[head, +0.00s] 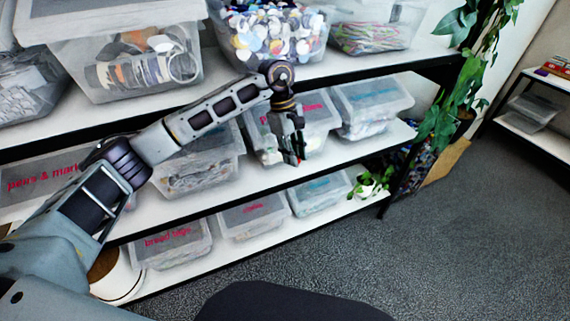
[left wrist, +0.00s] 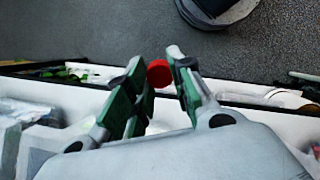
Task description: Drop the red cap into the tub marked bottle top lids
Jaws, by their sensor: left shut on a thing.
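My left gripper (head: 298,160) hangs fingers down in front of the middle shelf, just before a clear tub with red lettering (head: 322,120). In the left wrist view its green-padded fingers (left wrist: 160,78) are shut on a small round red cap (left wrist: 158,73) near the tips. In the head view the cap is only a speck of red at the fingertips. A clear open tub (head: 310,62) full of many-coloured round caps stands on the top shelf, above and behind the gripper; no label on it is readable. My right gripper is not in view.
Clear lidded tubs fill the shelves: one marked pens & markers (head: 40,168) at left, one marked bread tags (head: 172,250) on the bottom shelf. The upper shelf edge (head: 390,62) runs just above my wrist. Plants (head: 450,100) stand at right. The carpet (head: 470,240) is clear.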

